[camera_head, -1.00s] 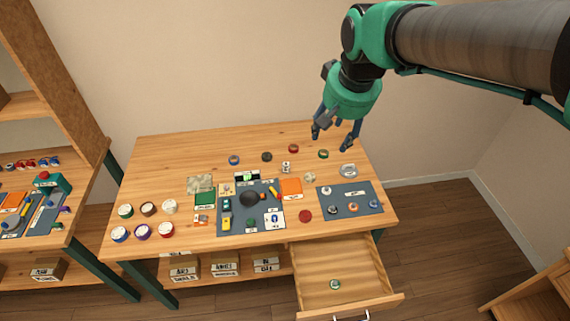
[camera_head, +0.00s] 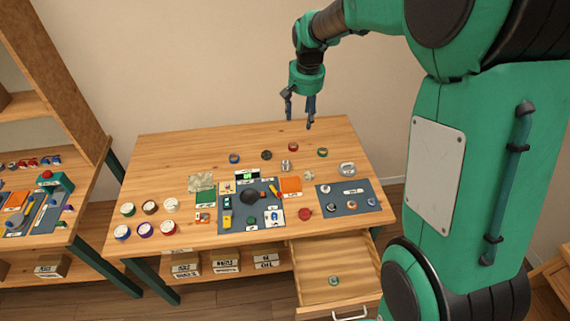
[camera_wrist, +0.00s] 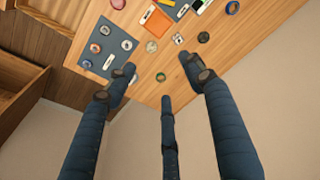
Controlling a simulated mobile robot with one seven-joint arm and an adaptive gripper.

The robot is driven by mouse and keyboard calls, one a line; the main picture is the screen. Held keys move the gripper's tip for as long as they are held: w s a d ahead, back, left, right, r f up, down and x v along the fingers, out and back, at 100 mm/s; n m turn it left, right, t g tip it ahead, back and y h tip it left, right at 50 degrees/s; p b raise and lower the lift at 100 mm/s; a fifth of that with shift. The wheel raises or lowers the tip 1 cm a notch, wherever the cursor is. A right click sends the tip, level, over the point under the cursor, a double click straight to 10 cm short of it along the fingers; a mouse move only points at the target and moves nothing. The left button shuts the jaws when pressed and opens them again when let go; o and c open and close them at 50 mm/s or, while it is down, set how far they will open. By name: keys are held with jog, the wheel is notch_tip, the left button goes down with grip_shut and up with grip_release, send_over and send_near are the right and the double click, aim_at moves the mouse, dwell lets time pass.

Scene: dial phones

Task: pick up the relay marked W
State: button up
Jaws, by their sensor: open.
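I cannot make out a letter W on any part, so I cannot tell which thing is the relay marked W. A small pale block with dark marks (camera_head: 285,165) stands behind the orange square; in the wrist view a similar small block (camera_wrist: 178,39) shows near the orange square. My gripper (camera_head: 299,108) is open and empty, above the table's back edge, clear of everything on the table.
The wooden table (camera_head: 180,155) holds a large dark mat (camera_head: 240,219) with small parts and a second mat (camera_head: 330,193) at right. Several round pots (camera_head: 145,229) stand at left. An open drawer (camera_head: 320,260) juts out at front right with a green-rimmed round thing inside.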

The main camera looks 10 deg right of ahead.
jog(key=w+a+f+g+p, duration=0.1)
jog(key=w+a+f, duration=0.1)
jog(key=w+f, duration=0.85)
jog(key=g+p, duration=0.1)
send_over(286, 162)
notch_tip(286, 162, down, 14)
jog(key=f, duration=0.1)
jog(key=shift+w+a+r+m, duration=0.15)
jog(key=shift+r+m, duration=0.1)
jog(key=shift+m, duration=0.15)
jog(key=shift+f, duration=4.3)
jog(key=shift+f, duration=0.1)
jog(key=shift+f, duration=2.5)
jog(key=shift+c, duration=0.5)
